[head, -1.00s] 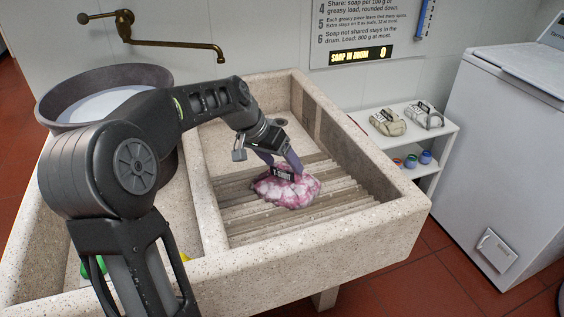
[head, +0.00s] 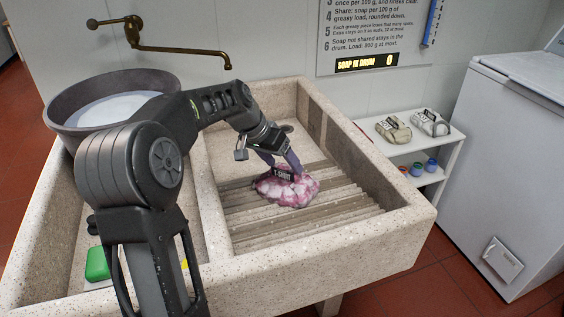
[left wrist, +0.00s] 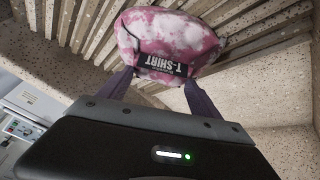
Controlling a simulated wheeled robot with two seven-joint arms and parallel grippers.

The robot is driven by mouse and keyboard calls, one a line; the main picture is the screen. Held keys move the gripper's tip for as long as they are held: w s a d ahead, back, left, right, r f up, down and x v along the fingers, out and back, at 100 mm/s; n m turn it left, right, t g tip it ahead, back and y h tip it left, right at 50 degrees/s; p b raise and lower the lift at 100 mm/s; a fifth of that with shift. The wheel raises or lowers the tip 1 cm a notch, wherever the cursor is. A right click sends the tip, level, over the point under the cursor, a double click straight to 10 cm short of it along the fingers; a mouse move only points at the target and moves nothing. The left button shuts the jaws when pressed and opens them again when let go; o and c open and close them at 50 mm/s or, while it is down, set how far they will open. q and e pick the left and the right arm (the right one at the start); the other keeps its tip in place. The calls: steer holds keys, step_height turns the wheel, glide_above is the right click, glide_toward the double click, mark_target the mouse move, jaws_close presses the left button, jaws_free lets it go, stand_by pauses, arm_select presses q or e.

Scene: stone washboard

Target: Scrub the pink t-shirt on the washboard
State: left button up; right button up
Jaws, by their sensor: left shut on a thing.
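The pink t-shirt (head: 289,188) is a bundled pink lump with white, foam-like patches and a black "T-SHIRT" label. It lies on the ribbed washboard (head: 345,200) in the right basin of the stone sink. My left gripper (head: 281,163) comes down from above and is shut on the t-shirt. In the left wrist view, the two fingers (left wrist: 160,80) reach the near side of the t-shirt (left wrist: 165,40), close to its label, with the ridges (left wrist: 265,40) behind it. My right gripper is not in view.
A dark round tub (head: 62,103) with pale contents stands at the left under a brass tap (head: 180,50). A green block (head: 97,264) sits in the left basin. A shelf (head: 440,160) with bundles and small jars and a white chest machine (head: 505,150) stand right.

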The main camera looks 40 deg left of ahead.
mark_target(293, 176)
arm_select(q)
steer(key=shift+s+d+r, duration=0.2)
steer(key=shift+s+d, duration=0.35)
steer(key=shift+d, duration=0.3)
steer(key=shift+s+d+r, duration=0.2)
steer(key=shift+s+d, duration=0.3)
steer(key=shift+d, duration=0.3)
steer(key=shift+s+d+r, duration=0.1)
steer(key=shift+s+d, duration=0.25)
steer(key=shift+d, duration=0.1)
steer(key=shift+s+d+r, duration=0.15)
steer(key=shift+s+d, duration=0.25)
steer(key=shift+d, duration=0.2)
steer(key=shift+s+d+r, duration=0.15)
steer(key=shift+s+d, duration=0.25)
steer(key=shift+d, duration=0.15)
steer(key=shift+s+d+r, duration=0.2)
steer(key=shift+s+d, duration=0.35)
steer(key=shift+d, duration=0.25)
steer(key=shift+s+d+r, duration=0.15)
steer(key=shift+s+d, duration=0.4)
steer(key=shift+d, duration=0.25)
steer(key=shift+w+a+f, duration=0.15)
steer(key=shift+w+a, duration=0.45)
steer(key=shift+a, duration=0.25)
steer(key=shift+w+a+f, duration=0.15)
steer(key=shift+w+a, duration=0.4)
steer(key=shift+a, duration=0.3)
